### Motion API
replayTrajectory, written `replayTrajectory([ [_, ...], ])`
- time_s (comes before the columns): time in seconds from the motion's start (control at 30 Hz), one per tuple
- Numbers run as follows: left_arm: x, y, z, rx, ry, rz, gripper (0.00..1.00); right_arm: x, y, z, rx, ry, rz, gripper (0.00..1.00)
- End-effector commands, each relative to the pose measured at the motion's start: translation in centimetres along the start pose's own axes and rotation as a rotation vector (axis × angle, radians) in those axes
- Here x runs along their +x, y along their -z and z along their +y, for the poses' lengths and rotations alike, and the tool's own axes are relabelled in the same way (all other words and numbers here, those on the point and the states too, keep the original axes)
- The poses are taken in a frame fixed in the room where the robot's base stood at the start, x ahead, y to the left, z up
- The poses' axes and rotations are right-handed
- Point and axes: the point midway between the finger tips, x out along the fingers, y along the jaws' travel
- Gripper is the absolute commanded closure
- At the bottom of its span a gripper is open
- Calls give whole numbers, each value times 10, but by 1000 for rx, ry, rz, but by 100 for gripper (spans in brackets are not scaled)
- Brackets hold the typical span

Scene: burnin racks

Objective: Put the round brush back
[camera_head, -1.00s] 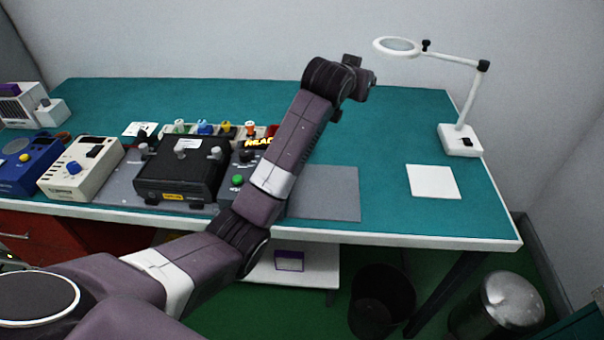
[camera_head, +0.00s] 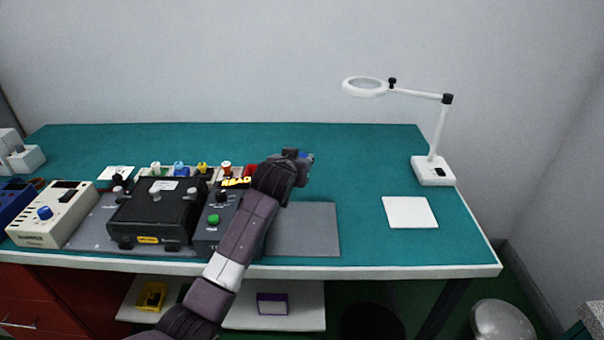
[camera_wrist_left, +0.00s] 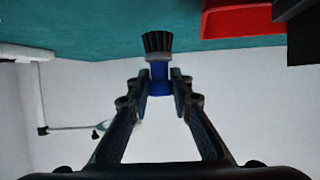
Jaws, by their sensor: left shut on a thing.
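The round brush (camera_wrist_left: 158,44) has dark bristles, a pale collar and a blue handle. My left gripper (camera_wrist_left: 160,86) is shut on the blue handle, with the bristles sticking out beyond the fingertips. In the head view my left gripper (camera_head: 303,156) is over the teal bench, behind the grey mat and to the right of the row of small coloured holders (camera_head: 203,171). The brush is hardly made out there. A red bin (camera_wrist_left: 240,18) shows at the upper right of the wrist view, apart from the brush. My right gripper is not in view.
A black box device (camera_head: 155,214), a control box with a green button (camera_head: 213,219) and a cream instrument (camera_head: 52,214) stand along the left front. A magnifier lamp (camera_head: 433,170) and white pad (camera_head: 409,212) are at the right. The bench's back middle is clear.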

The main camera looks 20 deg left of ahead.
Motion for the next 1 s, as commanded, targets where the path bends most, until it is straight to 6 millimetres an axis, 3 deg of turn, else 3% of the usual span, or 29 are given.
replayTrajectory([
  [0.4,18,-44,0,0,0,1,100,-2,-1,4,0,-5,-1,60],
  [0.83,21,-51,1,-1,-1,1,100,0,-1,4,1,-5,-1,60],
  [0.87,21,-51,0,-1,-1,1,78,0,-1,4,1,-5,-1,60],
  [1.0,21,-50,0,0,-1,1,63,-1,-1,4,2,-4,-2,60],
])
